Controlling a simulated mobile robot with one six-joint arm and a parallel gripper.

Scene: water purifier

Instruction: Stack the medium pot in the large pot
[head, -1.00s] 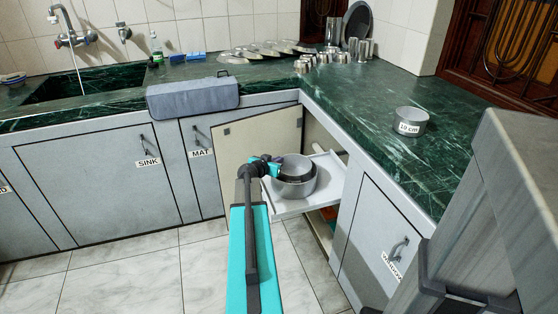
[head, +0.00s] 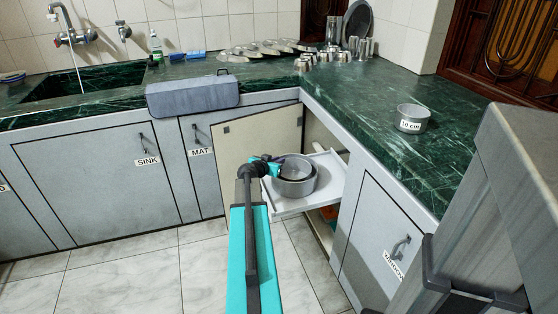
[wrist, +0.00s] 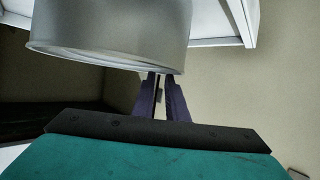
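The large pot (head: 297,191) is a grey metal pot standing on a white pull-out shelf in the open corner cabinet. The medium pot (head: 299,168) is inside the large pot's opening, with its rim showing near the top; whether it rests on the bottom is hidden. My gripper (head: 275,167) is at the left side of the medium pot's rim. In the wrist view a grey pot wall (wrist: 110,25), apparently the large pot's, fills the top. My dark fingers (wrist: 161,90) are close together there, and their tips are hidden behind that pot's edge.
The white shelf (head: 330,172) has some bare room on its right. The open cabinet door (head: 235,150) stands behind and left of my gripper. A small pot labelled 10 cm (head: 412,117) sits on the green counter (head: 370,110). Lids (head: 265,48) lie at the back.

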